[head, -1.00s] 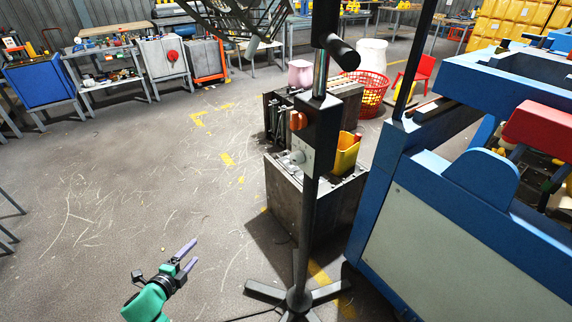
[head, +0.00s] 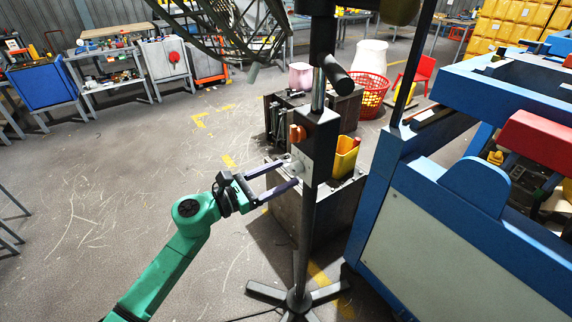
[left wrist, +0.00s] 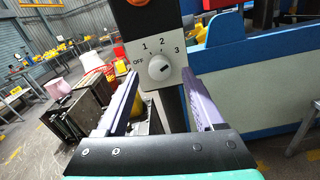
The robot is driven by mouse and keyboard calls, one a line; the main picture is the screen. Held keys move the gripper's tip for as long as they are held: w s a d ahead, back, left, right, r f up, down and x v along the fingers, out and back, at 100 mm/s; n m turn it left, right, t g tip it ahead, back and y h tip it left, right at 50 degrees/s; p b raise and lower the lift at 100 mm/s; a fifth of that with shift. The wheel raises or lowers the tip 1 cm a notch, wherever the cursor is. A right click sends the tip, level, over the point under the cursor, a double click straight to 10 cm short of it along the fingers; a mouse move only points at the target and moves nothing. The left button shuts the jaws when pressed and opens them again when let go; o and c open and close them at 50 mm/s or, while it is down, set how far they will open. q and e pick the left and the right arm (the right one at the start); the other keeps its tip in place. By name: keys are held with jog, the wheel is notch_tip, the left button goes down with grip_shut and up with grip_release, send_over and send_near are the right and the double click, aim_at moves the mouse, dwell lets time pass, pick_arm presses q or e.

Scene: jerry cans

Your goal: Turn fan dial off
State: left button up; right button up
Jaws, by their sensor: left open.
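The fan dial (head: 295,166) is a round light knob on the pale control plate (left wrist: 162,50) of the dark fan stand (head: 308,215). In the left wrist view the dial (left wrist: 159,68) shows with the marks OFF, 1, 2 and 3 around it; I cannot tell its setting for sure. My left gripper (head: 290,173) is open, its two purple fingers pointing at the plate. In the left wrist view the gripper (left wrist: 163,73) has one finger on each side of the dial, with nothing gripped. My right gripper is out of view.
An orange knob (head: 297,133) sits above the dial on the stand. The fan cage (head: 222,28) hangs above left. A blue machine (head: 450,200) stands close on the right, and a grey cabinet with a yellow bin (head: 345,157) is behind.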

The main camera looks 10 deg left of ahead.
pick_arm(q)
jog(key=shift+x, duration=1.05)
jog(key=shift+a, duration=0.1)
grip_shut()
